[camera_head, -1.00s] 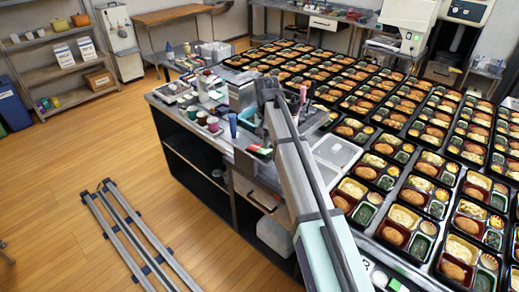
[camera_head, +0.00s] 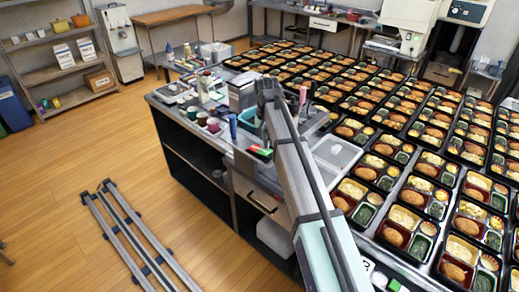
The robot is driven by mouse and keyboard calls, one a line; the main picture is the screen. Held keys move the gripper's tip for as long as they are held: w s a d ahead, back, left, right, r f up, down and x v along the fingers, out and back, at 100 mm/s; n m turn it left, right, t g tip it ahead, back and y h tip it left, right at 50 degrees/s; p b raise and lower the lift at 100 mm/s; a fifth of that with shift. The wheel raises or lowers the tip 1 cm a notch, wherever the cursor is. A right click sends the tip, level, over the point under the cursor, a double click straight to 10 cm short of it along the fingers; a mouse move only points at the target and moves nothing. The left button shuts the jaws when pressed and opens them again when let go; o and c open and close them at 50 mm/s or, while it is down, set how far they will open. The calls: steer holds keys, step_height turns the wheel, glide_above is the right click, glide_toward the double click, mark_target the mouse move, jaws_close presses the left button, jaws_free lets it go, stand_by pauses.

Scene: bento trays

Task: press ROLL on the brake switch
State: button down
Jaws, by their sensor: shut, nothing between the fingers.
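My arm reaches from the bottom of the head view up to the far part of the counter, where its upper end bends downward. I cannot make out my gripper; the arm and the clutter around it hide it. A small dark item with red and green patches (camera_head: 260,152) lies on the counter just left of my arm. It is too small to tell whether it is the brake switch, and no ROLL marking is readable anywhere.
Rows of filled bento trays (camera_head: 407,218) cover the counter right of my arm. Floor rails (camera_head: 140,235) lie at left on open wooden floor.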

mark_target(266, 151)
steer(key=shift+f+b, duration=0.4)
steer(key=shift+f, duration=1)
stand_by(0.9)
steer(key=shift+r, duration=0.1)
steer(key=shift+r+p, duration=2.15)
steer(key=shift+r, duration=1.3)
